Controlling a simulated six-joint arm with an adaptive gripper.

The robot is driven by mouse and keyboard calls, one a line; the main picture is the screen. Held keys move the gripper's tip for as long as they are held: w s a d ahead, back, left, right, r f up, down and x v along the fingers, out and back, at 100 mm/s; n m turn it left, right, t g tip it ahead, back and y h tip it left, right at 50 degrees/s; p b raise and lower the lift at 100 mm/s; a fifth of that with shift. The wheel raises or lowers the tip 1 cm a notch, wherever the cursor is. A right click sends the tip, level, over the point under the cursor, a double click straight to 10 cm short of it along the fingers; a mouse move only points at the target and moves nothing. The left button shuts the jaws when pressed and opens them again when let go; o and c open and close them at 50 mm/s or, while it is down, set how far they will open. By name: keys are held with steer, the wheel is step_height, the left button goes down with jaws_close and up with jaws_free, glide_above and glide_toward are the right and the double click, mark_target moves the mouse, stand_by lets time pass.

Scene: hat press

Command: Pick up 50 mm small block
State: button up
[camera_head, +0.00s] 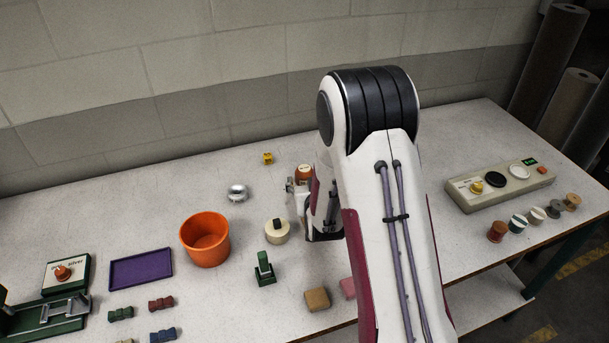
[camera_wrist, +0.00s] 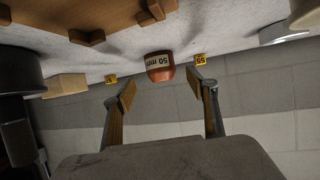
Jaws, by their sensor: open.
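The small block is a rounded orange-red piece with a pale "50 mm" label (camera_wrist: 159,66) in the wrist view. It sits just beyond my two fingertips, roughly centred between them. In the head view, an orange-brown piece (camera_head: 304,173) shows beside my gripper and appears to be the same block, partly hidden by the arm. My gripper (camera_wrist: 163,86) is open, with tan-padded fingers apart and nothing between them. In the head view my gripper is mostly hidden behind the arm.
A yellow "55" tag (camera_wrist: 200,59) stands near the block, with another yellow tag (camera_wrist: 111,79) on its other side. The head view shows a silver dome (camera_head: 238,193), a cream round piece (camera_head: 277,236), an orange bucket (camera_head: 205,249) and a wall behind the table.

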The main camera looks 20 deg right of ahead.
mark_target(306, 176)
steer(key=shift+w, duration=0.1)
stand_by(0.3)
steer(key=shift+x, duration=2.6)
steer(key=shift+r, duration=0.15)
steer(key=c, duration=1.2)
